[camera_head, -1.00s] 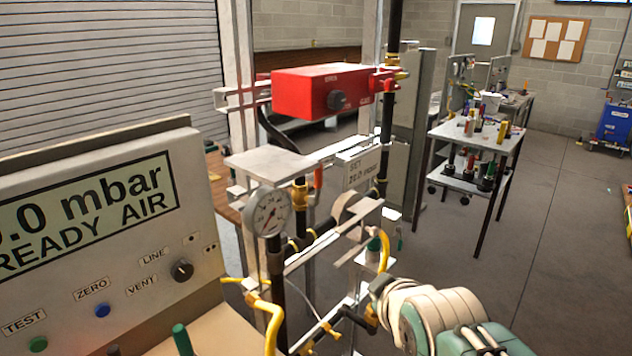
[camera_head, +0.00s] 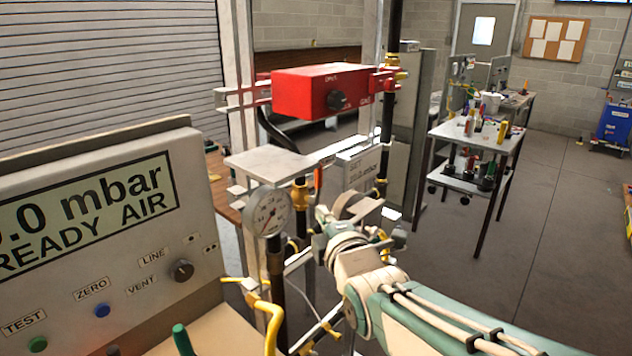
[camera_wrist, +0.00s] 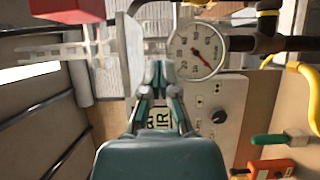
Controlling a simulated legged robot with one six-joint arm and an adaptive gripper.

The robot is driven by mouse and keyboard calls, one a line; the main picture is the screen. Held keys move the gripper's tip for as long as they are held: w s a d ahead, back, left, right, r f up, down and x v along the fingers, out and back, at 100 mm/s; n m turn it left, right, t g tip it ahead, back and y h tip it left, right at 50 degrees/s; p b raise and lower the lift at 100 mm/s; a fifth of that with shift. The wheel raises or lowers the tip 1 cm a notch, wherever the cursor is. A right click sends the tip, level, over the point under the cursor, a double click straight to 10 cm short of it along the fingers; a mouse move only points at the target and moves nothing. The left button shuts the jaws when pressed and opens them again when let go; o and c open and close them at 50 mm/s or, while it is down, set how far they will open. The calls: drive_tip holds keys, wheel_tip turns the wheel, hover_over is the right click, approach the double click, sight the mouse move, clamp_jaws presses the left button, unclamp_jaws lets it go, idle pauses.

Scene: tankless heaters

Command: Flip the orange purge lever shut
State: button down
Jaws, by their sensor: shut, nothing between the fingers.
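The orange purge lever (camera_head: 318,178) shows in the head view as a small upright orange piece beside the black pipe and brass valve (camera_head: 300,193), right of the pressure gauge (camera_head: 267,212). I cannot make it out in the wrist view. My gripper (camera_wrist: 158,72) is shut and empty, with its fingertips in front of the grey plates beside the gauge (camera_wrist: 195,50). In the head view my gripper (camera_head: 322,220) is small and partly lost among the pipes, just below the lever. I cannot tell whether it touches anything.
A red actuator box (camera_head: 330,92) hangs above the pipes. A grey test panel (camera_head: 130,230) reading 0.0 mbar stands at left. Yellow pipe (camera_head: 268,312) and a flat shelf plate (camera_head: 268,162) crowd the gauge. A tool cart (camera_head: 480,140) stands behind, with open floor at right.

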approach(316, 180)
drive_tip(key=w+a, duration=0.4)
drive_tip(key=a, duration=0.1)
drive_tip(key=w+d, duration=0.1)
drive_tip(key=w+d+r, duration=0.1)
drive_tip(key=w, duration=0.1)
drive_tip(key=shift+w+d, duration=0.1)
drive_tip(key=shift+d, duration=0.05)
drive_tip(key=shift+r, duration=0.1)
idle(0.4)
